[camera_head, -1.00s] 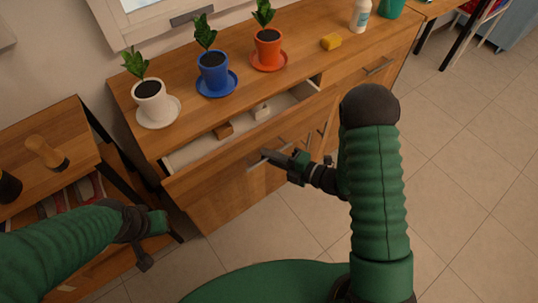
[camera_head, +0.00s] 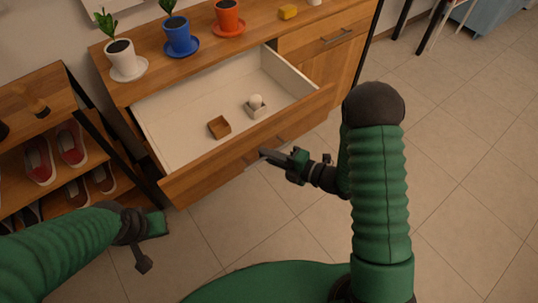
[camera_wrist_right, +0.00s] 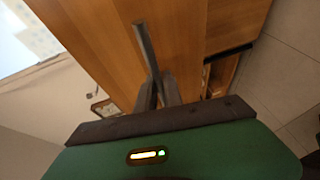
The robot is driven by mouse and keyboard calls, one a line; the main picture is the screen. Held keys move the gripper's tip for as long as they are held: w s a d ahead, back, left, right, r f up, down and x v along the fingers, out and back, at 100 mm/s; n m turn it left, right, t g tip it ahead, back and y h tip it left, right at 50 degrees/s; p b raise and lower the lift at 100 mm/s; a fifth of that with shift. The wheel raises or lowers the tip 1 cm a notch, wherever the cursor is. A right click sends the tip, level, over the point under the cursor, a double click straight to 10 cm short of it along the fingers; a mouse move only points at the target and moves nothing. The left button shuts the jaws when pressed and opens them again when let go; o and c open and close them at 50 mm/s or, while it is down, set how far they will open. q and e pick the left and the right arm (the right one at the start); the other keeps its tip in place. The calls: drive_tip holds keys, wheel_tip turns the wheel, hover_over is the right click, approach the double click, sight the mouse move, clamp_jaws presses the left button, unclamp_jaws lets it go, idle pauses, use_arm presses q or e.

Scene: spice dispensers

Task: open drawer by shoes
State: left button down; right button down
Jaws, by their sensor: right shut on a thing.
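The drawer (camera_head: 235,100) by the shoe shelf is pulled well out of the wooden cabinet. Its white inside shows a small brown box (camera_head: 219,127) and a small white box (camera_head: 256,110) with a round white thing in it. My right gripper (camera_head: 268,155) is at the drawer's front, shut on the drawer handle (camera_wrist_right: 146,45), a grey bar seen in the right wrist view. My left gripper (camera_head: 146,245) hangs low at the left, apart from the cabinet; its finger state is unclear. Red shoes (camera_head: 71,145) stand on the shelf at the left.
On the cabinet top stand plants in a white pot (camera_head: 122,57), a blue pot (camera_head: 178,35) and an orange pot (camera_head: 228,15), with a yellow block (camera_head: 288,12). A second drawer (camera_head: 322,40) at the right is closed. The tiled floor (camera_head: 450,150) at the right is clear.

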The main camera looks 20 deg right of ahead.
drive_tip(key=shift+s+f, duration=0.15)
drive_tip(key=c, duration=1.5)
unclamp_jaws()
drive_tip(key=shift+d, duration=0.1)
drive_tip(key=p+v, duration=0.2)
drive_tip(key=v, duration=1.4)
drive_tip(key=shift+s+d+r, duration=0.2)
